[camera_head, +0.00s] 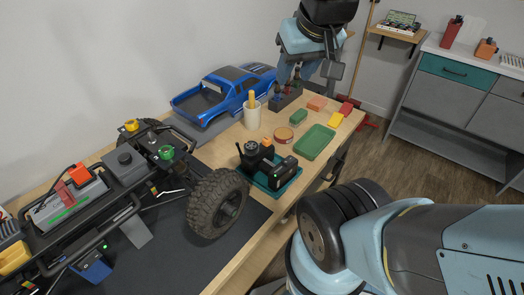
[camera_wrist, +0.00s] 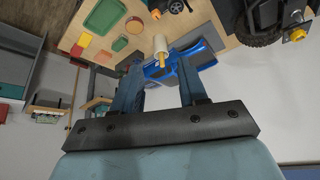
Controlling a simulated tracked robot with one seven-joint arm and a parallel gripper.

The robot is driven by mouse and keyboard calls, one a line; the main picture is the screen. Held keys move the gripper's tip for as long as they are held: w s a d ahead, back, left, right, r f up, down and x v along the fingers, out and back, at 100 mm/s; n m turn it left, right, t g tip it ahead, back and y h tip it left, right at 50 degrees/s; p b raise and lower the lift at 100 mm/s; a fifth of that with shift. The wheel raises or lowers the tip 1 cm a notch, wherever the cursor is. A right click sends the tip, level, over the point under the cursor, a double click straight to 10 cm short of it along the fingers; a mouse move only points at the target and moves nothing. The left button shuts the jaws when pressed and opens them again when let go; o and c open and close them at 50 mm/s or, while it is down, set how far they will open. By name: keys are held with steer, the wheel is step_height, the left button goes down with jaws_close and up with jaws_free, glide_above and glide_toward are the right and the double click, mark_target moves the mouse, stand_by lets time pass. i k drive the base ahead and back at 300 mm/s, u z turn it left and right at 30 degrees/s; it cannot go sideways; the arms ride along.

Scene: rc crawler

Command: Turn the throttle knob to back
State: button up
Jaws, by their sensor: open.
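My gripper (camera_head: 290,80) is at the back of the workbench, its fingers pointing down just above a small dark box (camera_head: 284,101) with red and blue parts on top. The fingers stand apart, and they also show in the wrist view (camera_wrist: 158,84) with a gap between them. A black handheld controller (camera_head: 258,157) with an orange part lies on a teal tray (camera_head: 290,187), well nearer than my gripper. I cannot tell for certain which part is the throttle knob or which way it points. The fingers partly hide the top of the dark box.
A blue truck body (camera_head: 222,95) and a cream cup (camera_head: 252,117) stand left of my gripper. A green tray (camera_head: 314,142) and several coloured blocks lie to the right. The crawler chassis, with its large tyre (camera_head: 217,203), fills the near left.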

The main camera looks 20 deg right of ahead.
mark_target(266, 141)
steer(key=z, duration=0.4)
steer(key=k, duration=0.9)
steer(key=u, duration=0.35)
steer(key=i, duration=0.5)
steer(key=z, duration=0.1)
